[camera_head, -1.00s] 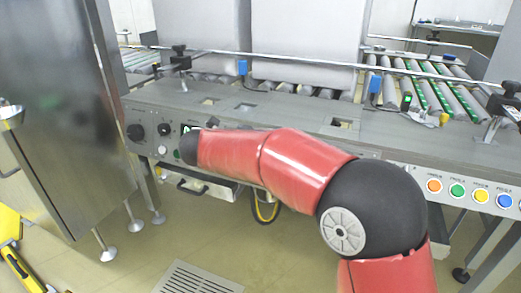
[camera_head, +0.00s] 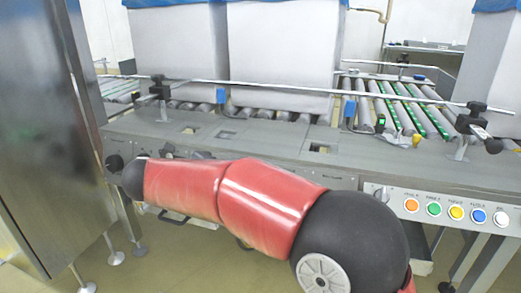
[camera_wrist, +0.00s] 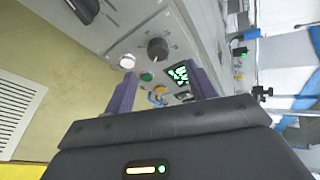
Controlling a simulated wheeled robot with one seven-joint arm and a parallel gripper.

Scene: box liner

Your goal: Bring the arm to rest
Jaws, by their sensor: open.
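My red arm with its black joint crosses the lower middle of the head view, in front of the conveyor machine (camera_head: 250,132). My gripper is not visible in the head view. In the wrist view my gripper (camera_wrist: 165,90) shows two dark purple fingers spread apart, with nothing between them. Beyond the fingers is the machine's front panel (camera_wrist: 140,40), with a black knob (camera_wrist: 157,48), coloured buttons and a small lit green display (camera_wrist: 178,73). I cannot tell how far the fingertips are from the panel.
Large white boxes (camera_head: 280,50) with blue liners stand on the rollers behind a metal rail. A steel cabinet (camera_head: 40,130) stands at the left. Coloured buttons (camera_head: 433,209) line the machine's front at the right. A floor grate (camera_wrist: 18,105) shows in the wrist view.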

